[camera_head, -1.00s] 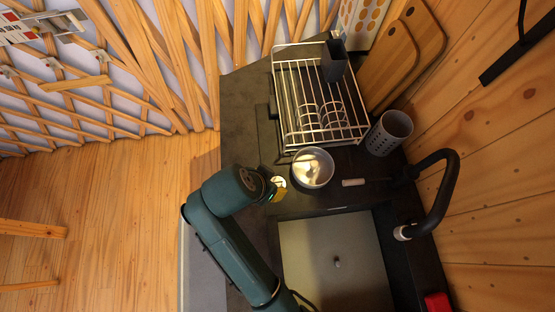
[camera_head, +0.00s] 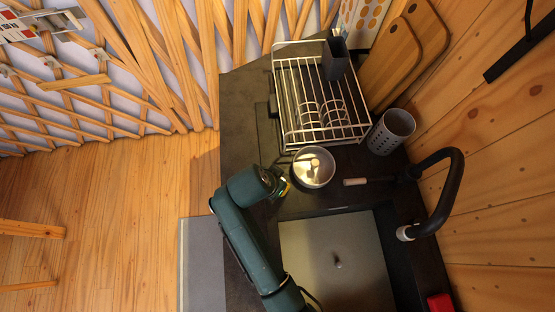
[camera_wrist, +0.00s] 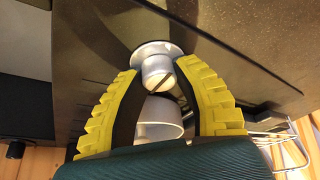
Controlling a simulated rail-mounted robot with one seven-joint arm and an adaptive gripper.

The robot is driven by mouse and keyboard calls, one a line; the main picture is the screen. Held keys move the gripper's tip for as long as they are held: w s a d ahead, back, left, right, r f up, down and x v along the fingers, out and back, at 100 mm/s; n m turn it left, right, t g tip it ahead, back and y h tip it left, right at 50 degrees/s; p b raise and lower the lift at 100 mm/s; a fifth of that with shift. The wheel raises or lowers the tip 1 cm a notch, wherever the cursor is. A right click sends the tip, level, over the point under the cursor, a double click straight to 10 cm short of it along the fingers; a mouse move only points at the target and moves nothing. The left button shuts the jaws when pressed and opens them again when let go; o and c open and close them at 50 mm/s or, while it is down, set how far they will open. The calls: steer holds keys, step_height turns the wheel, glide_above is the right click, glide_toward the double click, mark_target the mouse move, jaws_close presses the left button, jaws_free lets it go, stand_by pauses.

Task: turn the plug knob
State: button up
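The plug knob (camera_wrist: 158,72) is a small silver knob with a dark slot and a round flange, set on the dark countertop in the wrist view. My gripper (camera_wrist: 160,70) has yellow ribbed fingers with dark inner pads. The fingertips lie on both sides of the knob and appear to press on it, with no clear gap. In the head view my gripper (camera_head: 285,187) is low over the counter, just left of the metal bowl, and hides the knob.
The metal bowl (camera_head: 313,167) stands close to the gripper; a pale bowl (camera_wrist: 158,118) shows behind the fingers. A wire dish rack (camera_head: 318,100) and grey perforated cup (camera_head: 391,131) stand behind. The sink (camera_head: 335,255) and black faucet (camera_head: 448,185) are in front and right.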

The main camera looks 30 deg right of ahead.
jaws_close()
steer(key=shift+s+n+p, duration=0.1)
steer(key=shift+n+p, duration=0.3)
steer(key=shift+p, duration=0.15)
steer(key=n+p, duration=0.1)
steer(key=n+t+p, duration=0.1)
steer(key=p, duration=0.1)
steer(key=shift+r+n+y, duration=0.2)
steer(key=shift+n+y, duration=0.1)
steer(key=shift+n, duration=0.1)
steer(key=n+y+p, duration=0.1)
steer(key=n+p, duration=0.1)
steer(key=n+t+p, duration=0.1)
steer(key=n+p, duration=0.2)
steer(key=shift+f+y+p, duration=0.1)
steer(key=shift+y+p, duration=0.2)
steer(key=shift+y, duration=0.1)
steer(key=n+p, duration=0.1)
steer(key=n, duration=0.1)
steer(key=n+y+p, duration=0.1)
steer(key=n, duration=0.1)
steer(key=shift+f+n+t+y, duration=0.1)
steer(key=shift+n+t+y, duration=0.2)
steer(key=shift+n, duration=0.1)
steer(key=n, duration=0.2)
steer(key=n+y+p, duration=0.1)
steer(key=n, duration=0.1)
steer(key=shift+f+y, duration=0.1)
steer(key=shift+y, duration=0.2)
steer(key=shift+n, duration=0.4)
